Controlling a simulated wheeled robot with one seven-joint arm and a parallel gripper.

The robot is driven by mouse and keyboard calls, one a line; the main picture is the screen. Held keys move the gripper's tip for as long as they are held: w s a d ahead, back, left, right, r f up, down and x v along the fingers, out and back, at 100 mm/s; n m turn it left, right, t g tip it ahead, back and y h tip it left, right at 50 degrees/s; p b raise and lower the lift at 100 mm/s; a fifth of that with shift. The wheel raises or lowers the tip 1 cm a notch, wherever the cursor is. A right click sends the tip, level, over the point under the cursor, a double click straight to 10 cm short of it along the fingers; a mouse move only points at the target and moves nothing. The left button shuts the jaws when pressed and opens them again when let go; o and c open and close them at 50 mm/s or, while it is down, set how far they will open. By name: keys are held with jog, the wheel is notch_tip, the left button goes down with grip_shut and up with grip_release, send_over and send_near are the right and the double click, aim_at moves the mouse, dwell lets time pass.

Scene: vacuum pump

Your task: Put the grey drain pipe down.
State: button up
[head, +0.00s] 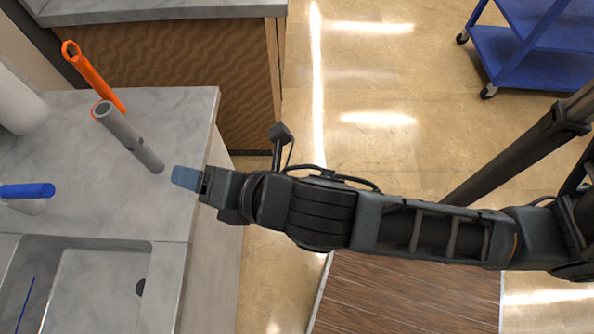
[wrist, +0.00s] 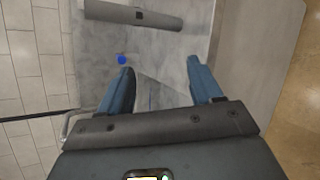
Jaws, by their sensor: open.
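The grey drain pipe (head: 130,138) lies on the marble counter in the head view, its open reddish-rimmed end to the upper left and its other end near the counter's right edge. My gripper (head: 183,177) is just to the lower right of the pipe's near end. In the wrist view my gripper (wrist: 160,70) has its two blue fingers spread with nothing between them. The fingers are apart from the pipe.
A blue piece (head: 27,190) is at the left, above the sink (head: 95,285). A blue cart (head: 535,45) stands on the floor at the upper right.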

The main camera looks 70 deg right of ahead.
jog(key=s+d+r+m+t, duration=0.1)
jog(key=s+r+m, duration=0.1)
jog(key=s+m, duration=0.8)
jog(key=s+d+r+m+t+y, duration=0.1)
jog(key=s+d+r+m, duration=0.1)
jog(key=s+m, duration=0.9)
jog(key=shift+d+r+m+y, duration=0.25)
jog(key=shift+r+m+y, duration=0.05)
jog(key=shift+r+m, duration=0.25)
